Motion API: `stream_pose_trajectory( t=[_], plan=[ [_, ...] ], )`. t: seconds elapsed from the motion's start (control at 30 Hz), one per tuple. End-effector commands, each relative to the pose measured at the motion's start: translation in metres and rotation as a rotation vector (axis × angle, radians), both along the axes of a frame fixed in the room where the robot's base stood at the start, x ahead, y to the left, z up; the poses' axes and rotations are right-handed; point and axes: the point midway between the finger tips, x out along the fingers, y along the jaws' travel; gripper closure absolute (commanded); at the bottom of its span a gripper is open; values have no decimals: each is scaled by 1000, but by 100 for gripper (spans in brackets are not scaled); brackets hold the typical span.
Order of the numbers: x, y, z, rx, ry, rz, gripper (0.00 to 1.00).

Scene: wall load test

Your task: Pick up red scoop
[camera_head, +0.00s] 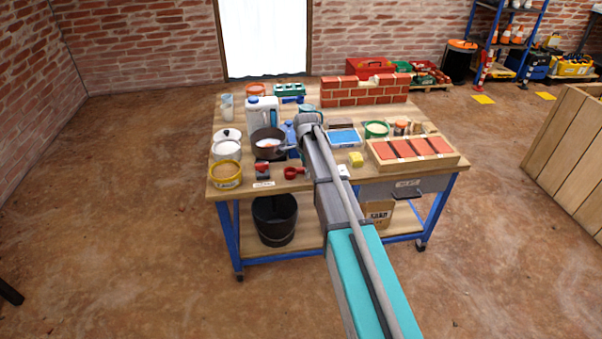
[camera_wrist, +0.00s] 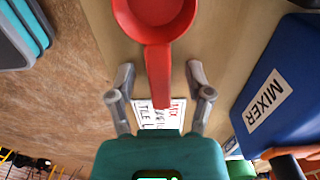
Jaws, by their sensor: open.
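The red scoop (camera_wrist: 158,15) lies on the wooden table top in the wrist view, its round bowl at the top edge and its handle pointing down toward my gripper. My gripper (camera_wrist: 160,76) is open, with one grey finger on each side of the handle and a gap on both sides. The handle passes over a white printed card (camera_wrist: 155,114). In the head view a small red scoop (camera_head: 292,172) shows near the table's front edge, beside my arm. My gripper's fingers are hidden there.
A blue container labelled MIXER (camera_wrist: 265,95) stands close on the right in the wrist view. In the head view, a dark pan (camera_head: 268,146), a yellow tub (camera_head: 226,178) and a tray of red bricks (camera_head: 440,160) crowd the table (camera_head: 240,191).

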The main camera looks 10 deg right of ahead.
Motion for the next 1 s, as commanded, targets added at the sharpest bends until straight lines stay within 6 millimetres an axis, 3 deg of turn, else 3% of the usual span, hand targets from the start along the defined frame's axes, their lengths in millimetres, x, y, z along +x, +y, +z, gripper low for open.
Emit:
stream_pose_trajectory(
  t=[0.2, 0.5, 0.57, 1.0],
  plan=[
    [0, 0, 0, 0, 0, 0, 36],
    [0, 0, 0, 0, 0, 0, 92],
    [0, 0, 0, 0, 0, 0, 100],
    [0, -1, 2, 0, 0, -1, 100]
  ],
)
